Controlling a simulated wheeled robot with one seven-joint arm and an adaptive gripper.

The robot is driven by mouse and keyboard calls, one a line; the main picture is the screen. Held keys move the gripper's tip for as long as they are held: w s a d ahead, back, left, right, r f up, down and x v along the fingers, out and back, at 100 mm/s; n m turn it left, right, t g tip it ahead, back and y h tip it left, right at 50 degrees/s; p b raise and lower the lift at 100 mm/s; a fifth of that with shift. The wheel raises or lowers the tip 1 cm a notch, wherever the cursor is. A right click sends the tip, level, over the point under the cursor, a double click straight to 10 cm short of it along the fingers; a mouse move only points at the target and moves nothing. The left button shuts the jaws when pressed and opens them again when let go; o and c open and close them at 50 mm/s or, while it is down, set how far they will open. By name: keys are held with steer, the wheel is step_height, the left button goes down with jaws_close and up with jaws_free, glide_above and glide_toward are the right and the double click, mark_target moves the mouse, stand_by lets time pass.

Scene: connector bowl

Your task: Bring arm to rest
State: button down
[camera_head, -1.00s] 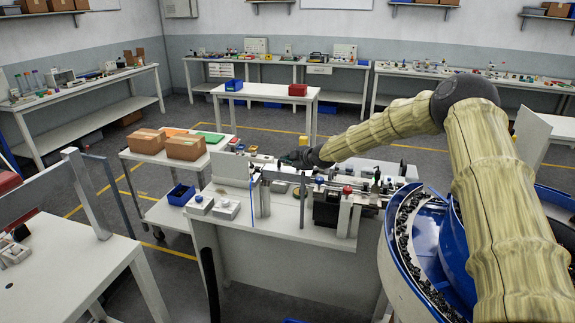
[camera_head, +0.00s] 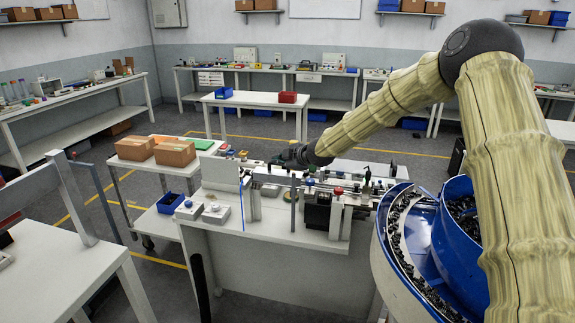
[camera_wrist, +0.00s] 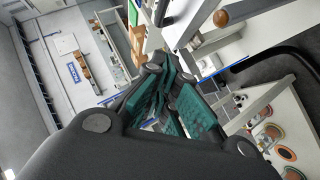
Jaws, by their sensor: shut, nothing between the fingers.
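My gripper (camera_head: 284,156) shows in the head view at the end of my arm, above the back of the white machine table (camera_head: 285,226). It is small and dark there. In the wrist view my gripper (camera_wrist: 172,100) shows its teal finger pads close together with nothing held between them. The wrist picture is tilted, with table surfaces and a wall around the fingers. My arm, in a yellowish cover, reaches from the right side of the head view to the middle.
A blue bowl feeder (camera_head: 460,235) with dark small parts stands at the right. Cardboard boxes (camera_head: 175,153) and a blue bin (camera_head: 170,203) lie left of the machine. A white table (camera_head: 258,99) stands behind, with grey floor between. A white bench (camera_head: 60,265) is at the front left.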

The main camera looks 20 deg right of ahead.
steer(key=shift+b+v, duration=0.5)
steer(key=shift+v, duration=1.55)
